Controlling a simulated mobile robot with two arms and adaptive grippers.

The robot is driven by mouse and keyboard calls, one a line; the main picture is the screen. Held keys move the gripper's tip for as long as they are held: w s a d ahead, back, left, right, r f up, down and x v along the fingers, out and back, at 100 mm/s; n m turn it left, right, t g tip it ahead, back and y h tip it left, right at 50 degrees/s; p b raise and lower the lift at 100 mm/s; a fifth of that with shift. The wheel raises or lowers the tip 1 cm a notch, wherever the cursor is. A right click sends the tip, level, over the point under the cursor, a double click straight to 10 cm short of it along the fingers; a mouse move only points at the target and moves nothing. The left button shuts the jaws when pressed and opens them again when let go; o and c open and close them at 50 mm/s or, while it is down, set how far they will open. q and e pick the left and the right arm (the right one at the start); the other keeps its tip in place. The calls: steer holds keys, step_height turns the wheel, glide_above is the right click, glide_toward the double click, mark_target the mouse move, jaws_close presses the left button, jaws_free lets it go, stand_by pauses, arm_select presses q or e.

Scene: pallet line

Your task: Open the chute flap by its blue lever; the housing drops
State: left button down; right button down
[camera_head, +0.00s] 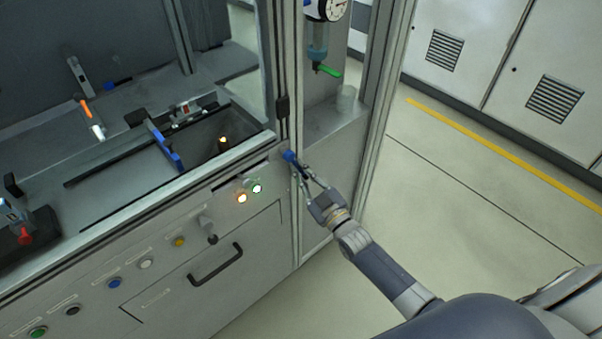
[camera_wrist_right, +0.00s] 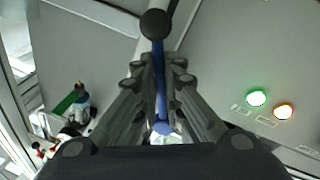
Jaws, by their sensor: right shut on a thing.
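The blue lever (camera_head: 288,155) sits at the front corner post of the machine. My right gripper (camera_head: 302,173) reaches it from the lower right and is shut on it. In the right wrist view the blue lever (camera_wrist_right: 161,95) runs between the two fingers of my right gripper (camera_wrist_right: 158,68), with a dark round knob at its upper end. A dark chute opening (camera_head: 218,128) lies in the machine deck, with a blue-edged plate (camera_head: 165,146) standing at its left side. I cannot clearly make out a housing. My left gripper is out of view.
Clear floor (camera_head: 440,190) lies right.

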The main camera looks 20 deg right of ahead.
stand_by(0.4)
steer(key=c, duration=1.7)
jaws_free()
steer(key=v, duration=1.2)
